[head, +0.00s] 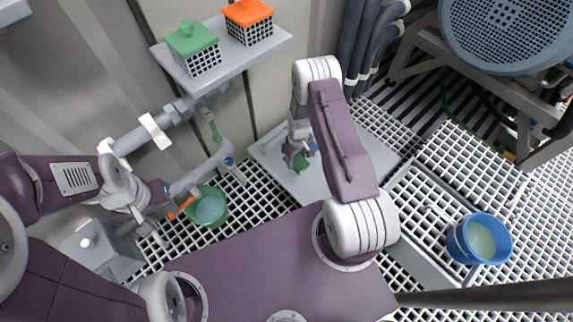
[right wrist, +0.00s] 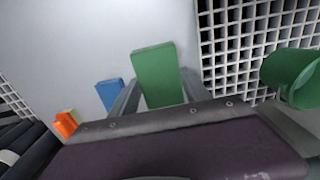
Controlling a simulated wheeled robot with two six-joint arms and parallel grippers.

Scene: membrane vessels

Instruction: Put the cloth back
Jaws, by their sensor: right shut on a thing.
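My right gripper (head: 299,158) is low over a pale grey panel on the floor. It is shut on a green block-like piece (right wrist: 158,75), which also shows under it in the head view (head: 300,165). I cannot tell if this piece is the cloth; no loose fabric is plain to see. A blue piece (right wrist: 110,94) and an orange piece (right wrist: 66,124) lie beside it in the right wrist view. My left gripper (head: 160,218) is at the left, next to a green bucket (head: 220,195) and an orange item (head: 181,207). Its fingers are too small to judge.
A wall shelf (head: 270,43) bears a green-lidded caged box (head: 193,46) and an orange-lidded one (head: 248,20). A green tool (head: 210,125) is by the pipes. A blue bucket (head: 459,243) stands on the grating at right. The pale panel (head: 370,140) is largely clear.

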